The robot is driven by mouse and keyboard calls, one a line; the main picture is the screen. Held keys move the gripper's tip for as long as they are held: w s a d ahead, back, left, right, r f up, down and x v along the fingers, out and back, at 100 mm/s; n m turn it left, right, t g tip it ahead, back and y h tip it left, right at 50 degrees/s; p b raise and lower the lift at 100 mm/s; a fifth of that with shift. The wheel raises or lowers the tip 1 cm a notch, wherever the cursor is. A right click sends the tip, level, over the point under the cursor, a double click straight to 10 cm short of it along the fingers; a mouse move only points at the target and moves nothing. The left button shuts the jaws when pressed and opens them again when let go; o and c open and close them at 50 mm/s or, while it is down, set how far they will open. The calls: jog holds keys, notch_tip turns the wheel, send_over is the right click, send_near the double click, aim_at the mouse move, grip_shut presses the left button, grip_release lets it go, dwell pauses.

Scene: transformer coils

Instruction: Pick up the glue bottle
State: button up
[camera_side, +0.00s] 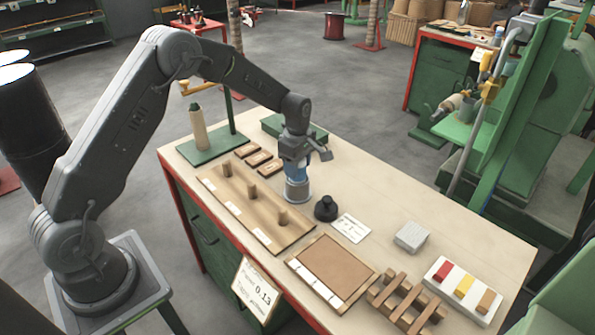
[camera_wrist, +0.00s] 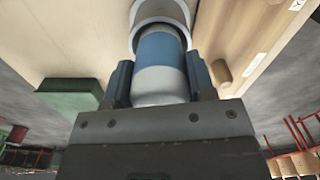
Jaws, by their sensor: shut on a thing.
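The glue bottle (camera_side: 297,173) has a blue band and a pale body. It stands roughly upright at the middle of the bench, with a grey round part (camera_side: 298,191) at its lower end. My gripper (camera_side: 296,160) is above it, pointing down, with its fingers on either side of the bottle. In the wrist view the bottle (camera_wrist: 161,50) sits between the two dark fingers of my gripper (camera_wrist: 161,84), which are shut on it. A pale ring (camera_wrist: 162,10) shows around its far end. I cannot tell whether the bottle touches the bench.
A wooden board with pegs (camera_side: 235,205) lies left of the bottle. A black knob (camera_side: 326,208) and a white card (camera_side: 351,228) lie to its right. A green box (camera_side: 270,126) is behind. A tall spool on a green base (camera_side: 198,130) stands at the back left.

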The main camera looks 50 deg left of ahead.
jog(key=shift+c, duration=1.4)
jog(key=shift+r, duration=0.55)
jog(key=r, duration=0.2)
jog(key=a+r, duration=0.1)
jog(key=shift+s+r, duration=0.3)
jog(key=shift+r, duration=0.05)
jog(key=s+a+r, duration=0.6)
jog(key=a, duration=0.2)
notch_tip(320, 180, up, 8)
jog(key=shift+a+f, duration=0.15)
jog(key=shift+a, duration=0.1)
